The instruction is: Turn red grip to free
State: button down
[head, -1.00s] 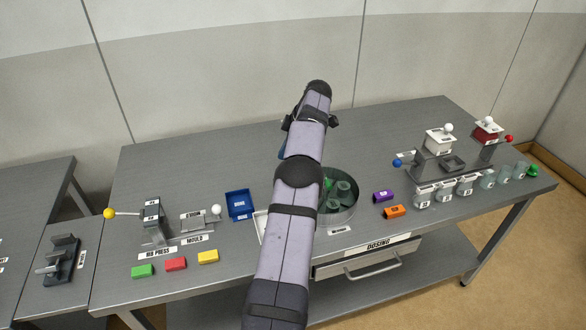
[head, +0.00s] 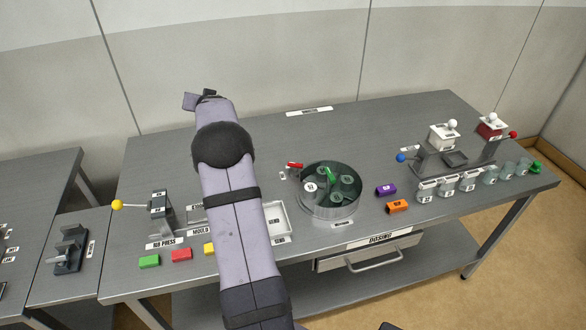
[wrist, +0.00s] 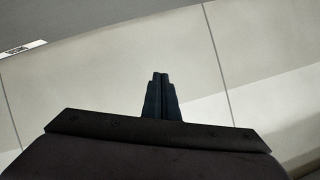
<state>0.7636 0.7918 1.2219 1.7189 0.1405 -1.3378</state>
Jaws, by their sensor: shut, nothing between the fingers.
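The red grip (head: 295,165) is a short red handle at the back left of a round, dark clear-lidded drum (head: 328,190) on the table. A small white label lies beside it. Several pale vessels and a green part show inside the drum. The red grip is apart from my arm and fully in sight.
A white tray (head: 273,219) lies between my arm and the drum. Purple (head: 386,190) and orange (head: 397,206) blocks lie right of the drum. A lever press (head: 160,212) stands at left, dosing stands (head: 445,150) at right.

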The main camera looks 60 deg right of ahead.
jog(key=s+d+f+m+g+h, duration=0.2)
jog(key=s+d+f+m+g, duration=0.25)
jog(key=s+f+m, duration=0.3)
jog(key=m+g+y, duration=0.2)
jog(key=m+g, duration=0.8)
jog(key=m, duration=0.2)
send_near(295, 166)
jog(key=s+a+r, duration=0.1)
jog(key=a+r, duration=0.1)
jog(key=a, duration=0.1)
jog(key=shift+d+t, duration=0.15)
jog(key=shift+t, duration=0.1)
jog(key=shift+s+f, duration=0.1)
jog(key=shift+f, duration=0.05)
jog(key=shift+p+x, duration=1.05)
jog(key=shift+x, duration=3.9)
jog(key=shift+n, duration=0.25)
